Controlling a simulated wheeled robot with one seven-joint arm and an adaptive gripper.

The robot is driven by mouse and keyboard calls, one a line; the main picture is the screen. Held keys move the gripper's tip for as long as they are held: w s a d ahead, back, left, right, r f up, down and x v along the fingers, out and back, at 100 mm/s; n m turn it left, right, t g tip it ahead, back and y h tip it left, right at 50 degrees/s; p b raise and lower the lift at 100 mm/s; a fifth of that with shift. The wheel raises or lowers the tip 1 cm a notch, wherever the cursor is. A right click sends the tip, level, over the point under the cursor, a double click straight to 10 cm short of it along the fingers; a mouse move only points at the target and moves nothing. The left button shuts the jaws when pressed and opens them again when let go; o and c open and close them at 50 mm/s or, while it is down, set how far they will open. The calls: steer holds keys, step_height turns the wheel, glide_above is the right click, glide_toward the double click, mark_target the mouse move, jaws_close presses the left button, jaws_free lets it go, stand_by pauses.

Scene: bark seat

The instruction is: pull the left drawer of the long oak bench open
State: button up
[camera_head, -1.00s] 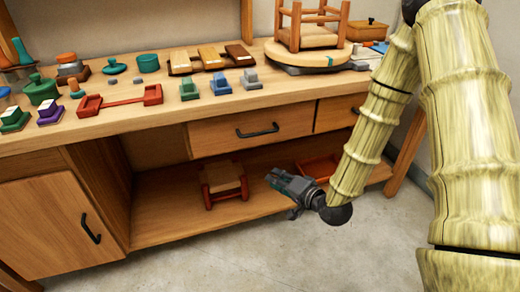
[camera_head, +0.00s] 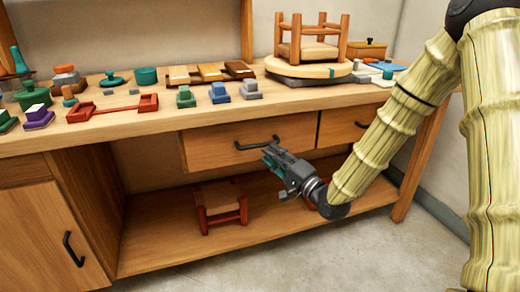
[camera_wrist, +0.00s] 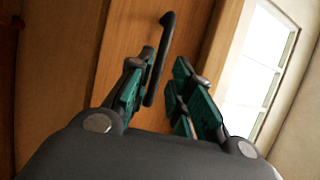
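The long oak bench (camera_head: 150,118) has a left drawer (camera_head: 215,148) with a black bar handle (camera_head: 257,144); the drawer looks shut. My gripper (camera_head: 268,155) is at the drawer front, just below and right of the handle in the head view. In the wrist view, my gripper (camera_wrist: 165,72) is open with its teal-padded fingers apart. The handle (camera_wrist: 160,55) shows between them in that picture, close to the left finger. I cannot tell whether a finger touches it. The drawer front (camera_wrist: 125,45) fills the area behind.
A right drawer (camera_head: 345,125) sits beside it. A small red-framed stool (camera_head: 220,205) stands on the lower shelf (camera_head: 160,240). The benchtop carries several small blocks and a stool on a round turntable (camera_head: 305,68). A cabinet door (camera_head: 45,235) is at left; the floor in front is clear.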

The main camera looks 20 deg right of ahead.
mark_target(260, 146)
steer(key=shift+b+x, duration=0.6)
steer(key=shift+x, duration=2.45)
steer(key=shift+c, duration=0.3)
jaws_close()
